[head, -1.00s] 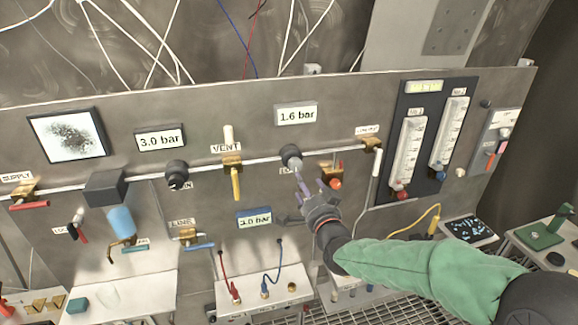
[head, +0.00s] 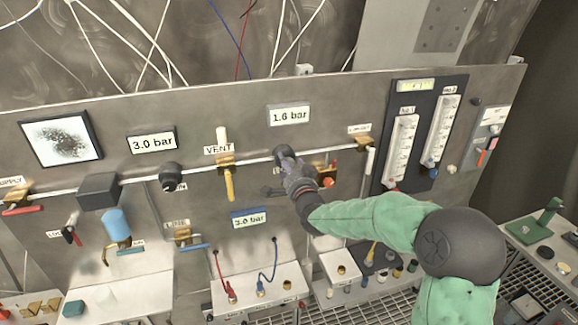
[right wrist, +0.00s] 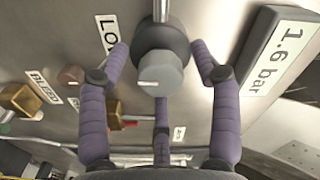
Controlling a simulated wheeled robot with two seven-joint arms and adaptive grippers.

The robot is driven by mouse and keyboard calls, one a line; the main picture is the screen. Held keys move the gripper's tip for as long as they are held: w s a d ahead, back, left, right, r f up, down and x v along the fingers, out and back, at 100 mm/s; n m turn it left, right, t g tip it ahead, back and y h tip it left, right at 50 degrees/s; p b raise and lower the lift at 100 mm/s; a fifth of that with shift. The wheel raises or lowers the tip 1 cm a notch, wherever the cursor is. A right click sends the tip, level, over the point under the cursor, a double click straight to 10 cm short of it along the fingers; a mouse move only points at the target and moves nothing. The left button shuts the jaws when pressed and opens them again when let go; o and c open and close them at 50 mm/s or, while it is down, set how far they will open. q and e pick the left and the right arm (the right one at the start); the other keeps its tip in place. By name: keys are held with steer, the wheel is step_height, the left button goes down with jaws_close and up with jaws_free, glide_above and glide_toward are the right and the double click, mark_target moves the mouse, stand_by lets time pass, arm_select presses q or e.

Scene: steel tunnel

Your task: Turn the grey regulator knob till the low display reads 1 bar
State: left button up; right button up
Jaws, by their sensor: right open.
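The grey regulator knob (right wrist: 160,74) sits on a dark round collar on the panel, beside a label that starts "LO". In the head view the dark collar (head: 283,151) shows just above my right gripper (head: 290,172), which hides most of the knob. In the right wrist view my right gripper (right wrist: 162,70) is open, with a finger on each side of the knob and a third finger below it. Gaps show between the side fingers and the knob. The low display (head: 289,115) above the knob reads 1.6 bar. My left gripper is not in view.
Another display (head: 152,142) reads 3.0 bar, and a blue-framed one (head: 249,218) below reads 2.0 bar. A brass VENT valve with a yellow handle (head: 229,184) stands left of my gripper. A red-and-brass fitting (head: 326,177) is close on the right.

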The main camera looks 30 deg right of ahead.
steer(key=c, duration=1.1)
steer(key=shift+c, duration=0.2)
steer(key=shift+f+n+b, duration=0.15)
steer(key=shift+n+b, duration=0.55)
steer(key=shift+b, duration=0.3)
steer(key=n+b, duration=0.3)
steer(key=shift+f, duration=0.1)
steer(key=n+b, duration=0.1)
steer(key=n, duration=0.1)
steer(key=shift+n, duration=0.3)
steer(key=shift+n+b, duration=0.55)
steer(key=shift+n, duration=0.85)
